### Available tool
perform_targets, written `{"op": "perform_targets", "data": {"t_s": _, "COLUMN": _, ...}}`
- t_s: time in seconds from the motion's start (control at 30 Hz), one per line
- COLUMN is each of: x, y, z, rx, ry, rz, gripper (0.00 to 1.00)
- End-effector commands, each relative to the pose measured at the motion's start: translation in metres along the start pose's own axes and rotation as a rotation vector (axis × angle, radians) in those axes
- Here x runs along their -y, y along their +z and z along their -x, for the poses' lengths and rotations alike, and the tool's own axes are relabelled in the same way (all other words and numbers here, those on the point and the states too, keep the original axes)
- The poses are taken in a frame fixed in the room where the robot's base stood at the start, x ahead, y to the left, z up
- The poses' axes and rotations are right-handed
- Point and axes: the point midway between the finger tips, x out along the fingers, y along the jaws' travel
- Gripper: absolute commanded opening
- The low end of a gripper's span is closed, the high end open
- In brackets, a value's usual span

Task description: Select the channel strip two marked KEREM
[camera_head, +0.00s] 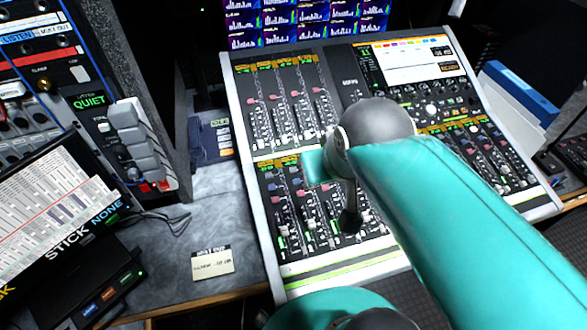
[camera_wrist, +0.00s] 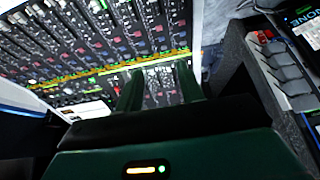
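The mixing console (camera_head: 317,265) stands in the middle of the head view, with upper and lower banks of channel strips. The lower left bank of strips (camera_head: 283,212) has small coloured buttons and faders under a yellow-lit label band. The names on the band are too small to read, so I cannot tell which strip is marked KEREM. My gripper (camera_wrist: 161,82) shows in the wrist view with its two dark green fingers apart and console strips visible between them. It is over the console; whether it touches is unclear. In the head view my teal arm hides the console's middle.
A paper note (camera_head: 212,262) lies on the grey desk left of the console. A rack with a QUIET panel (camera_head: 90,100) and a tilted screen (camera_head: 45,215) stand at the left. Monitors (camera_head: 305,18) are behind. A blue binder (camera_head: 520,92) is at the right.

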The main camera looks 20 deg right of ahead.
Motion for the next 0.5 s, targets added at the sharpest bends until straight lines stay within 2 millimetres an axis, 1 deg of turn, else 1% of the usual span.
{"op": "perform_targets", "data": {"t_s": 0.03, "x": 0.0000, "y": 0.0000, "z": 0.0000, "rx": 0.000, "ry": 0.000, "rz": 0.000, "gripper": 0.28}}
{"op": "perform_targets", "data": {"t_s": 0.17, "x": 0.0000, "y": 0.0000, "z": 0.0000, "rx": 0.000, "ry": 0.000, "rz": 0.000, "gripper": 0.02}}
{"op": "perform_targets", "data": {"t_s": 0.2, "x": 0.0000, "y": 0.0000, "z": 0.0000, "rx": 0.000, "ry": 0.000, "rz": 0.000, "gripper": 0.00}}
{"op": "perform_targets", "data": {"t_s": 0.5, "x": 0.0000, "y": 0.0000, "z": 0.0000, "rx": 0.000, "ry": 0.000, "rz": 0.000, "gripper": 0.00}}
